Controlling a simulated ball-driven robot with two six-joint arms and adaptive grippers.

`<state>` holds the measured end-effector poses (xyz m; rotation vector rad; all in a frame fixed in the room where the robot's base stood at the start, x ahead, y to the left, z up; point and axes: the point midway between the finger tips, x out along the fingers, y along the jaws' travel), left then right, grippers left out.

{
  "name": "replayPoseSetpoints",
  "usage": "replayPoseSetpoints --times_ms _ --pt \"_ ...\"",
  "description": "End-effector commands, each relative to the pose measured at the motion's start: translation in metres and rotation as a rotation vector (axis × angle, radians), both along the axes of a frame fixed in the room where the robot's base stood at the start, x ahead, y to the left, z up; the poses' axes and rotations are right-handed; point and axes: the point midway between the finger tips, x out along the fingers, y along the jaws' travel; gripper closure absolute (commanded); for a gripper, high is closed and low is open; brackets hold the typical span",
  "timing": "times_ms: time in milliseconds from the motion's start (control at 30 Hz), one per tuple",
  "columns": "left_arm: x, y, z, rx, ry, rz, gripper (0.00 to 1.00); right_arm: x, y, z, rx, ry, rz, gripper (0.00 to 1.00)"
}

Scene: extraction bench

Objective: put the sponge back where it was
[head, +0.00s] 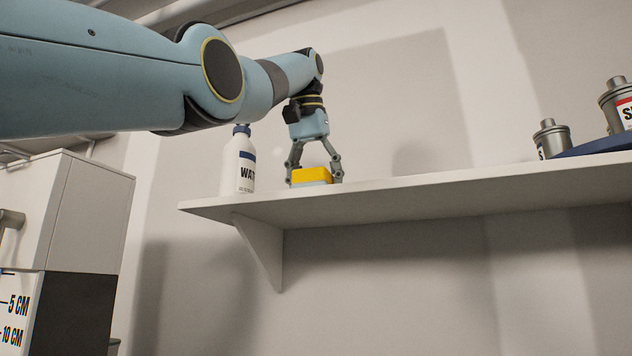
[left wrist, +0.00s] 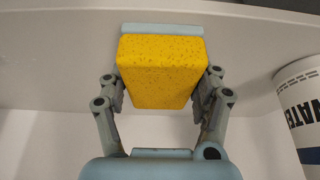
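The yellow sponge (head: 312,175) with a light blue layer under it is at the left part of the wall shelf (head: 420,192), low at the shelf top. I cannot tell whether it rests on the shelf or is just above it. My left gripper (head: 314,178) reaches down over it with one finger on each side. In the left wrist view the sponge (left wrist: 160,70) sits between the two fingers (left wrist: 160,95), and the pads appear to press its sides. My right gripper is not in view.
A white bottle lettered "WAT" (head: 239,165) stands just left of the gripper, close to it. Metal canisters (head: 552,139) and a blue tray (head: 596,147) are at the shelf's right. The shelf between is clear. A white cabinet (head: 75,210) stands lower left.

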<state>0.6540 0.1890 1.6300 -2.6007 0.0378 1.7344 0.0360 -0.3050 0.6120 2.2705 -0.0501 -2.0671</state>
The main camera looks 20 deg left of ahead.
Motion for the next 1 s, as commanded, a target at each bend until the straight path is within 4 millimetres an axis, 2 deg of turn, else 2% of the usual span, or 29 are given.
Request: replayPoseSetpoints --times_ms 33,133,467,567,800,1000 --pt "0.0 0.0 -0.001 0.0 0.002 0.0 0.26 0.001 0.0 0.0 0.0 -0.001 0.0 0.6" --pt "0.0 0.0 0.0 0.0 0.002 0.0 0.14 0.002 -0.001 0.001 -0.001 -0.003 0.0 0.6" --pt "0.0 0.0 0.004 0.0 0.001 0.0 0.14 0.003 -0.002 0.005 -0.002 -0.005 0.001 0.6" --pt "-0.004 0.0 0.016 0.0 -0.001 0.0 0.14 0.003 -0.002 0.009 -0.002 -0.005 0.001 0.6" --pt "-0.025 0.001 0.069 0.0 -0.001 0.0 0.14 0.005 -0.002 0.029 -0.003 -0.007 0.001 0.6" --pt "-0.039 0.001 0.102 0.0 -0.001 0.001 0.14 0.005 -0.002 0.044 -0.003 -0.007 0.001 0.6"
